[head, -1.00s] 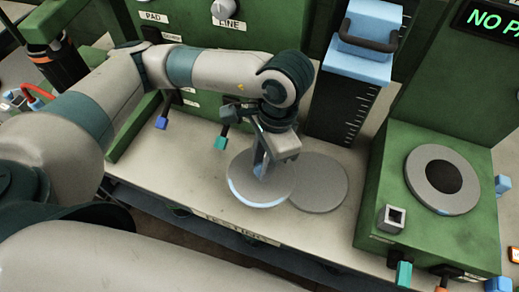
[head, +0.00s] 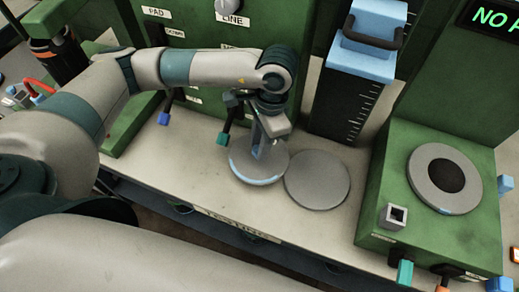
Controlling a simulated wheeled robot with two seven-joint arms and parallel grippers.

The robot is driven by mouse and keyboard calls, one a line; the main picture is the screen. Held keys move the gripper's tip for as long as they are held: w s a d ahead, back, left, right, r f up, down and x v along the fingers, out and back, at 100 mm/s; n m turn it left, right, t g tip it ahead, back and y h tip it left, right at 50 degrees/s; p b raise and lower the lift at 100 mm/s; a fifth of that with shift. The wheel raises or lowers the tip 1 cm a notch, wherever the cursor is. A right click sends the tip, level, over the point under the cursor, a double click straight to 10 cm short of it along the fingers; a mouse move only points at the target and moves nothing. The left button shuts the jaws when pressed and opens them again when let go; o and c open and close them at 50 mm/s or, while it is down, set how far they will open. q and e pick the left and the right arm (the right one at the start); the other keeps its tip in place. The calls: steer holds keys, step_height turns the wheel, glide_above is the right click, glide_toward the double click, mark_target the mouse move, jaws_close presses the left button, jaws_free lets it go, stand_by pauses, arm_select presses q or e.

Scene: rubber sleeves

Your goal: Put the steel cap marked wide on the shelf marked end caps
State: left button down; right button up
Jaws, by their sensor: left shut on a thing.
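My left gripper (head: 262,150) is shut on a round grey steel cap (head: 246,169) with a pale blue band along its near edge. The gripper grips it from above near its middle. The cap appears a little above the worktop, though its exact height is hard to tell. A second, plain grey disc (head: 317,181) lies flat on the worktop just to its right. I cannot read a "wide" marking on either disc. No shelf marked end caps shows in the head view. My right gripper is not in view.
The pale worktop (head: 170,165) has a label on its front edge. A green machine (head: 400,225) with a ringed disc (head: 442,180) stands at the right. A black scaled column with a blue top (head: 362,60) stands behind. Green cabinets with coloured levers line the back.

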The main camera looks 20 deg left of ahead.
arm_select(q)
steer(key=shift+f, duration=1.55)
steer(key=shift+f, duration=0.2)
steer(key=c, duration=1.4)
jaws_free()
steer(key=shift+r, duration=0.1)
steer(key=shift+r, duration=0.25)
step_height(320, 180, up, 12)
steer(key=w+d, duration=0.1)
steer(key=shift+d+f, duration=0.15)
steer(key=shift+f, duration=0.05)
